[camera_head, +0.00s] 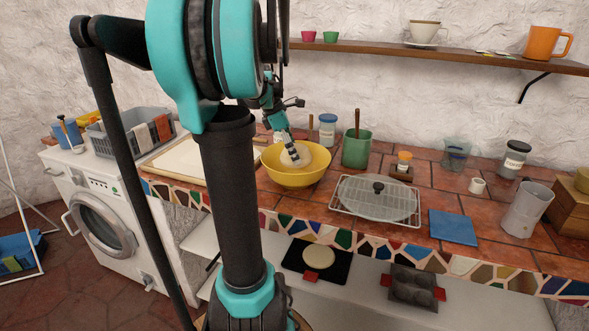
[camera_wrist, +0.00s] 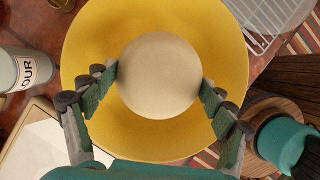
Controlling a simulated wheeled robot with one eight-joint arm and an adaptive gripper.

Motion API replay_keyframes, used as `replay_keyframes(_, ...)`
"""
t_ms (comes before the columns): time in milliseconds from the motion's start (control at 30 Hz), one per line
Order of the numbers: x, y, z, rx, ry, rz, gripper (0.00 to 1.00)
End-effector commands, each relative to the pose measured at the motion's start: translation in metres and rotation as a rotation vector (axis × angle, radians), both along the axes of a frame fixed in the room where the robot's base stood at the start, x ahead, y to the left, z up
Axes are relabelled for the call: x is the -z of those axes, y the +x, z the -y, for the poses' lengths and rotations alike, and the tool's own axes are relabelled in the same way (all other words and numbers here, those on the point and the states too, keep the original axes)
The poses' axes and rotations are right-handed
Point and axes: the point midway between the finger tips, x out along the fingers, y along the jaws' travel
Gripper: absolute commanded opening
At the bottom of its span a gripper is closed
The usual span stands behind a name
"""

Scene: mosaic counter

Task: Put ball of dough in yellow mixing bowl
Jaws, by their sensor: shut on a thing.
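The ball of dough (camera_wrist: 160,75) is pale and round, held between the two fingers of my gripper (camera_wrist: 158,95). The yellow mixing bowl (camera_wrist: 215,30) lies behind and around the dough in the wrist view. In the head view the bowl (camera_head: 297,178) stands on the tiled counter, and the dough (camera_head: 294,157) shows at its opening, below my gripper (camera_head: 293,152). I cannot tell whether the dough touches the bowl's inside. My gripper is shut on the dough, with a finger on each side. The bowl's near side hides the dough's lower part in the head view.
A green utensil pot (camera_head: 356,149) stands right of the bowl, close to a wire rack (camera_head: 345,207) with a glass lid (camera_head: 376,198). A pale board (camera_head: 190,160) lies to the left. A blue-lidded jar (camera_head: 327,131) stands behind. A blue cloth (camera_head: 453,227) lies farther right.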

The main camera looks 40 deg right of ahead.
Motion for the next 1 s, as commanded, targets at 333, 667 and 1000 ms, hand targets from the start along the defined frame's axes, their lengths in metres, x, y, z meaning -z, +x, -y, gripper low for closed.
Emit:
replay_keyframes(333, 0.037, 0.0, 0.0, 0.0, 0.0, 0.0, 0.41)
replay_keyframes(667, 0.063, 0.0, 0.0, 0.0, 0.0, 0.0, 0.41)
replay_keyframes(1000, 0.065, 0.0, 0.0, 0.0, 0.0, 0.0, 0.9)
